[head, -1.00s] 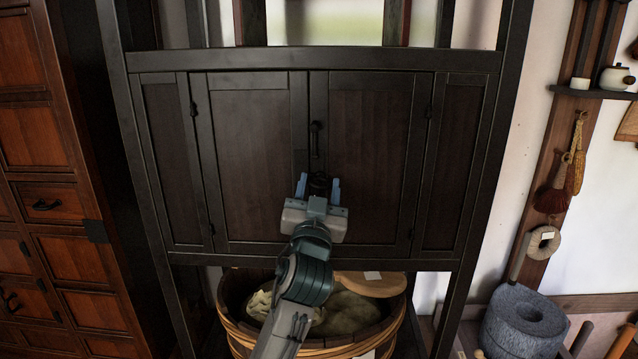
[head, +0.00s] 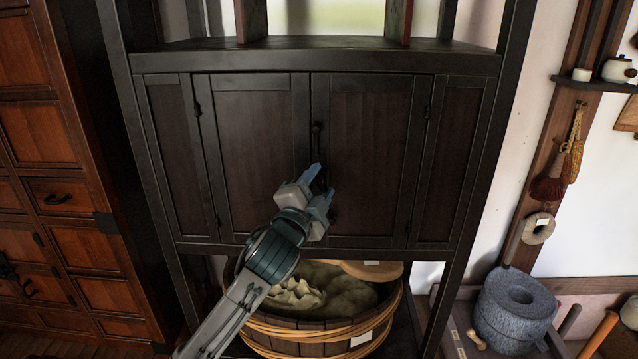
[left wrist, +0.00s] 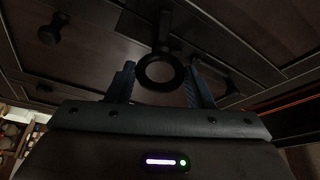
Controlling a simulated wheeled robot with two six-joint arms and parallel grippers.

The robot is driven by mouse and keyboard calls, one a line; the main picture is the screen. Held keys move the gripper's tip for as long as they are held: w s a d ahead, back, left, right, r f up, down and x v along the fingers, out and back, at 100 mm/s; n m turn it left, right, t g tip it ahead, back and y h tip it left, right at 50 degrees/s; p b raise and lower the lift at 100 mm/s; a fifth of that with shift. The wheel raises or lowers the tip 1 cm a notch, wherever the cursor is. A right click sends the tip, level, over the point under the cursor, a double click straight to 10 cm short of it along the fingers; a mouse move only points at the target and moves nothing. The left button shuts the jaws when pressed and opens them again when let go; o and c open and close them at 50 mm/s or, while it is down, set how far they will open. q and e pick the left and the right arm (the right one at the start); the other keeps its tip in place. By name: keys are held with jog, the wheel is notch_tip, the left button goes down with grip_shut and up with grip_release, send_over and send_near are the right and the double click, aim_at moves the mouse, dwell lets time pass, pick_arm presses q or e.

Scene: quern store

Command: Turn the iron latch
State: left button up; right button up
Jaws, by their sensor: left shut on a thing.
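The iron latch is a dark ring with a stem, seen between my fingers in the left wrist view (left wrist: 160,50). It sits at the front of a dark wooden cabinet (head: 262,165) whose two doors are closed. My left gripper (head: 319,186) is at the seam of these doors, rolled to a slant, and is shut on the latch. In the left wrist view its fingers (left wrist: 159,84) stand on either side of the ring. In the head view the gripper hides most of the latch. My right gripper is in neither view.
A dark upright handle (head: 316,140) is on the doors just above the gripper. A wooden tub (head: 310,335) with pale sacks stands beneath the cabinet. A red-brown chest (head: 50,150) is at left, and a stone quern (head: 512,312) stands at lower right.

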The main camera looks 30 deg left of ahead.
pick_arm(q)
jog(key=m+g, duration=0.1)
jog(key=m, duration=0.1)
jog(key=m+h, duration=0.1)
jog(key=m, duration=0.2)
jog(key=shift+r+g, duration=0.1)
jog(key=shift+g, duration=0.3)
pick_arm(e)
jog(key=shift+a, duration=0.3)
pick_arm(q)
jog(key=shift+o, duration=0.2)
jog(key=shift+m, duration=0.3)
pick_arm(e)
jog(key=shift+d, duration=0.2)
pick_arm(q)
jog(key=o, duration=1)
jog(key=shift+c, duration=0.2)
